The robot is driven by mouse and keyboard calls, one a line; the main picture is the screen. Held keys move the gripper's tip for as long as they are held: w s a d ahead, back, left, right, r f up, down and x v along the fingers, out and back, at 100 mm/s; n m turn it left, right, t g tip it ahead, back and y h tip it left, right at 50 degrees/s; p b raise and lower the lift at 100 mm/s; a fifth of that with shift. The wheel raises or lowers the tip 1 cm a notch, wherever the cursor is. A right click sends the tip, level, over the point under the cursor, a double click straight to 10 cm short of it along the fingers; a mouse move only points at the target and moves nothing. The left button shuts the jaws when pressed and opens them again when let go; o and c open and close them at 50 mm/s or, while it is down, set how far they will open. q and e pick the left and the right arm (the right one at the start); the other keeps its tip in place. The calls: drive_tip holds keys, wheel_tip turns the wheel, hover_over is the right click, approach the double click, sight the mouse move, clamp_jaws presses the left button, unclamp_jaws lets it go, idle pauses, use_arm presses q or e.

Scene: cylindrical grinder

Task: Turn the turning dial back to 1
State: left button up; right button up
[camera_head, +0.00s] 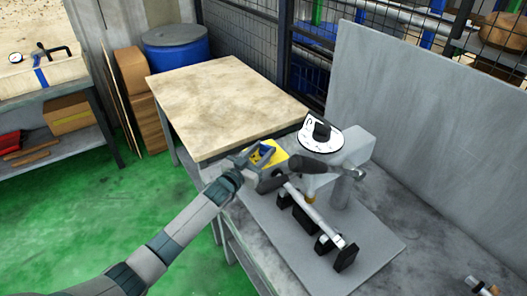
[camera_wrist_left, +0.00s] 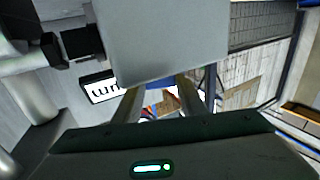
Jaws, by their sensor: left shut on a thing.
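The grinder (camera_head: 385,246) stands on the grey bench, with a round white dial plate (camera_head: 309,139) carrying a black knob (camera_head: 321,131) on top. Lower left of it, a yellow plate (camera_head: 279,153) shows beside a small blue part (camera_head: 264,152). My left gripper (camera_head: 262,160) is at this yellow plate, apart from the white dial. It seems shut on the blue part, which shows between the fingertips in the left wrist view (camera_wrist_left: 160,85). A grey block (camera_wrist_left: 165,40) hides much of that spot. Dial numbers are unreadable. My right gripper is out of view.
A dark handle (camera_head: 308,164) and a metal rod with black feet (camera_head: 318,219) lie close right of my left gripper. A beige-topped table (camera_head: 220,105) is behind it. A tall grey panel (camera_head: 420,125) bounds the right side. Green floor is free at left.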

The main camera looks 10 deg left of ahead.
use_arm(q)
drive_tip(key=shift+w+a+m+g+h+b, duration=0.1)
drive_tip(key=shift+a+m+g+h+b, duration=0.1)
drive_tip(key=shift+m+g+h+b, duration=0.7)
drive_tip(key=shift+h, duration=0.5)
drive_tip(key=o, duration=1.1)
drive_tip(key=shift+c, duration=0.2)
drive_tip(key=b+v, duration=0.4)
drive_tip(key=v, duration=1.3)
drive_tip(key=shift+s+f, duration=0.25)
drive_tip(key=shift+f, duration=0.05)
